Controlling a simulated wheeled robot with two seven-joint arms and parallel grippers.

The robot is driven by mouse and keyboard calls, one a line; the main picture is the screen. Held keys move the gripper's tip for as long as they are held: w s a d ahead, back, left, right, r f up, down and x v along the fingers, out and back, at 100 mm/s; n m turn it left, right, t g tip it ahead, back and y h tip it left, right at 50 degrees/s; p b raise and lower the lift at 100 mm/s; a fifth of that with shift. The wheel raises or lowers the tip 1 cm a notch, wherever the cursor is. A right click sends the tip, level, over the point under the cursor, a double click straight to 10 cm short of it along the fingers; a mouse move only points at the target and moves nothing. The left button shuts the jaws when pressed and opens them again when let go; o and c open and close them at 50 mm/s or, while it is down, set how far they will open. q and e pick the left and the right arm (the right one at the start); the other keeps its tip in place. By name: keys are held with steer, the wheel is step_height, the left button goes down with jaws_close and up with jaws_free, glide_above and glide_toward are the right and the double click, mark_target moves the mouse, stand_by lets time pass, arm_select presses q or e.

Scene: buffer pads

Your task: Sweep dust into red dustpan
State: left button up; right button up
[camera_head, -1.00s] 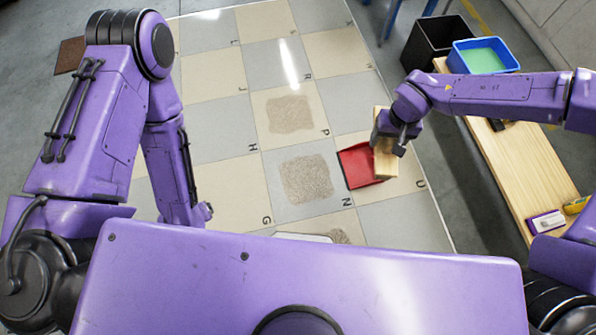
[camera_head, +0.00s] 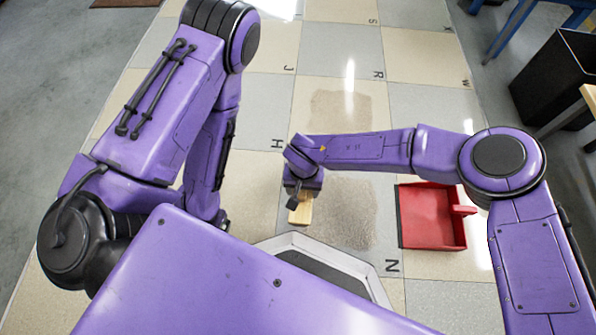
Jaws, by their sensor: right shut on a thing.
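The red dustpan (camera_head: 428,222) lies on the tiled floor, right of centre, with its handle to the right. A patch of grey-brown dust (camera_head: 348,215) lies on a grey tile left of the dustpan. Another dust patch (camera_head: 335,108) lies farther off on a beige tile. My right gripper (camera_head: 300,192) is shut on a pale wooden block-like tool (camera_head: 302,211), held low at the left edge of the nearer dust. The tool's underside is hidden. My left gripper (camera_head: 218,221) hangs at the left, mostly hidden behind my own body; its jaws do not show.
A black bin (camera_head: 553,88) stands at the right, beside a wooden bench edge (camera_head: 588,96). Blue furniture legs (camera_head: 508,30) show at the upper right. A brown mat (camera_head: 125,3) lies at the top left. The floor between dust and dustpan is clear.

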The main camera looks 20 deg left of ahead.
steer(key=a+f, duration=0.1)
steer(key=f, duration=0.1)
steer(key=shift+s+a+f+b, duration=0.35)
steer(key=shift+s+b, duration=0.05)
steer(key=shift+s+a, duration=0.1)
steer(key=shift+a, duration=0.15)
arm_select(q)
steer(key=shift+w+a+f, duration=0.1)
steer(key=shift+w+f, duration=0.05)
steer(key=shift+f, duration=0.4)
steer(key=shift+w+f, duration=0.1)
steer(key=shift+f, duration=0.45)
arm_select(e)
steer(key=shift+s+a+r, duration=0.1)
steer(key=shift+a+r, duration=0.05)
arm_select(q)
steer(key=shift+f+b, duration=2.15)
steer(key=shift+f, duration=0.1)
arm_select(e)
steer(key=shift+s+f, duration=0.1)
steer(key=shift+f, duration=3.6)
arm_select(q)
steer(key=shift+f, duration=0.15)
arm_select(e)
steer(key=shift+f, duration=0.15)
arm_select(q)
steer(key=shift+f+b, duration=0.2)
steer(key=shift+b, duration=0.15)
arm_select(e)
steer(key=shift+f, duration=0.35)
